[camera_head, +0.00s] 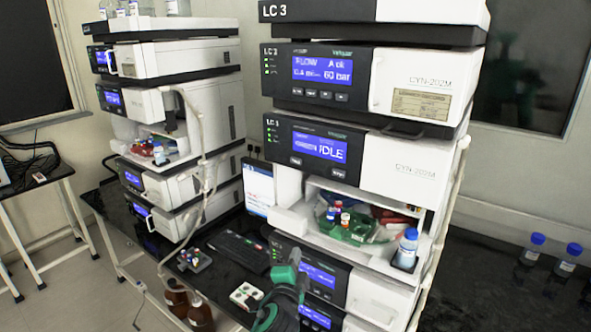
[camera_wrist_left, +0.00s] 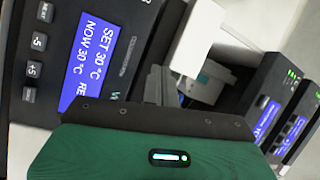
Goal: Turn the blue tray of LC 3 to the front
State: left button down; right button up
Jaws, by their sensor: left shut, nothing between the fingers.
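The LC 3 stack stands at the right of the head view, its name on the top module (camera_head: 271,11). In its open sampler bay (camera_head: 403,236), a green tray (camera_head: 354,230) with a few capped vials faces the front. A red tray (camera_head: 391,214) shows behind it to the right. I cannot make out a blue tray there. My left gripper (camera_head: 295,254) is shut and empty, low in front of the stack, below the bay and apart from the trays. In the left wrist view its green body fills the bottom, near a module with a temperature display (camera_wrist_left: 88,60).
A second stack (camera_head: 180,75) stands at the left. A keyboard (camera_head: 238,250), a small vial rack (camera_head: 195,258) and brown bottles (camera_head: 200,314) lie between. Blue-capped bottles (camera_head: 566,262) stand far right.

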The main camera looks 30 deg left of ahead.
pick_arm(q)
jog(key=s+a+r+t+y, duration=0.1)
jog(key=s+r+y, duration=0.2)
jog(key=r, duration=0.9)
jog(key=s+a+r+t+y, duration=0.1)
jog(key=s+r, duration=0.4)
jog(key=r, duration=0.6)
jog(key=shift+s+a+r+t+y+p, duration=0.3)
jog(key=shift+a+r+t+y, duration=0.1)
jog(key=shift+t+y, duration=0.5)
jog(key=shift+w, duration=0.1)
jog(key=b, duration=0.2)
send_near(296, 161)
jog(key=w+a+r, duration=0.2)
jog(key=a+r, duration=0.2)
jog(key=shift+w+d+r, duration=0.2)
jog(key=shift+w+r, duration=0.05)
jog(key=shift+w, duration=0.25)
jog(key=shift+w, duration=0.1)
jog(key=shift+w, duration=0.35)
